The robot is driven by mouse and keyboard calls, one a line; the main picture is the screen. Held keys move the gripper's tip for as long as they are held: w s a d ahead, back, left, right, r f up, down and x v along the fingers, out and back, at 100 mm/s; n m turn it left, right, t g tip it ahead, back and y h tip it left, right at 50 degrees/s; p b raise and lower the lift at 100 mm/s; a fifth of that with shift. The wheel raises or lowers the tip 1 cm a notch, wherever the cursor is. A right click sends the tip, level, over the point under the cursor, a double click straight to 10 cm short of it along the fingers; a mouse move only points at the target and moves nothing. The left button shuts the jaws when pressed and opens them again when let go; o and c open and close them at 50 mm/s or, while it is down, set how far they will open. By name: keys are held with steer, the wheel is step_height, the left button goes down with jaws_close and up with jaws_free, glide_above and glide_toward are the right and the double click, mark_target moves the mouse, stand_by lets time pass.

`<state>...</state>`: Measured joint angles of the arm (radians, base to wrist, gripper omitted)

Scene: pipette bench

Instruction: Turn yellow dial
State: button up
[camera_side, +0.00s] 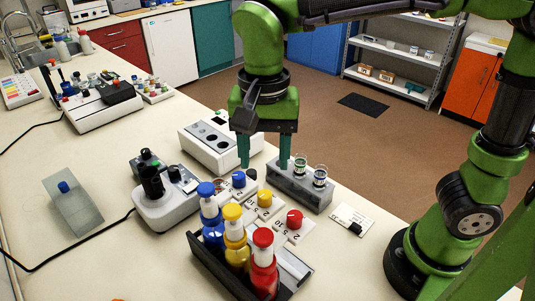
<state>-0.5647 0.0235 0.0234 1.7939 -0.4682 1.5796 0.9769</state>
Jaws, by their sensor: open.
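The yellow dial (264,198) sits on a small white plate on the bench, between the blue dial (239,179) and the red dial (294,219). My gripper (264,165) is open and empty, pointing down, with its green fingers apart. In this view it hangs above and slightly behind the row of dials. I see no contact between the fingers and the yellow dial. The yellow dial is in full view.
A rack with blue, yellow and red pipettes or bottles (236,240) stands in front of the dials. A grey tube holder (300,186) is to the right, a white device (205,140) behind, and a microscope-like instrument (165,197) to the left.

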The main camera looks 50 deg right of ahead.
mark_target(265, 194)
step_height(265, 194, down, 8)
steer(key=shift+f, duration=0.2)
jaws_close()
stand_by(0.4)
steer(key=shift+n, duration=0.3)
steer(key=n, duration=0.3)
steer(key=shift+r+n, duration=0.1)
steer(key=shift+n, duration=2)
